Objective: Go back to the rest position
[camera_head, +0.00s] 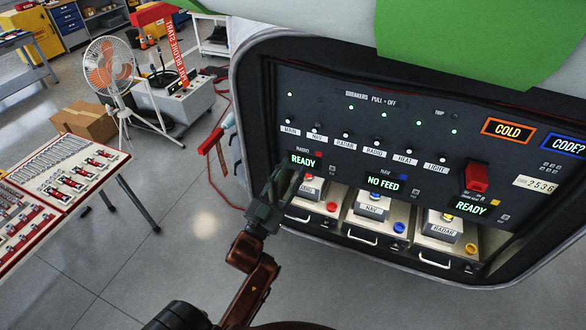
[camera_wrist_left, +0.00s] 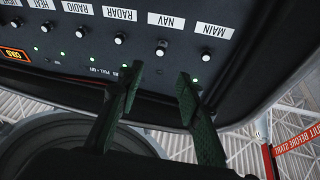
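My left gripper (camera_head: 284,176) is in front of the lower left part of the dark avionics panel (camera_head: 345,130), its fingers pointing up toward it. In the left wrist view the two green-black fingers (camera_wrist_left: 160,76) stand apart with nothing between them, so it is open and empty. That view is upside down and shows the breaker row with MAIN, NAV, RADAR, RADIO, HEAT and LIGHT labels. The fingers partly cover the left module box (camera_head: 307,190). Whether the fingers touch anything cannot be told. My right gripper is not in view.
The NAV box (camera_head: 370,207) and RADAR box (camera_head: 441,229) sit in the bay below the panel. A red guarded switch (camera_head: 476,178) is at the right. A tool table (camera_head: 50,185) stands at the left, with a fan (camera_head: 108,66) behind. The floor between is clear.

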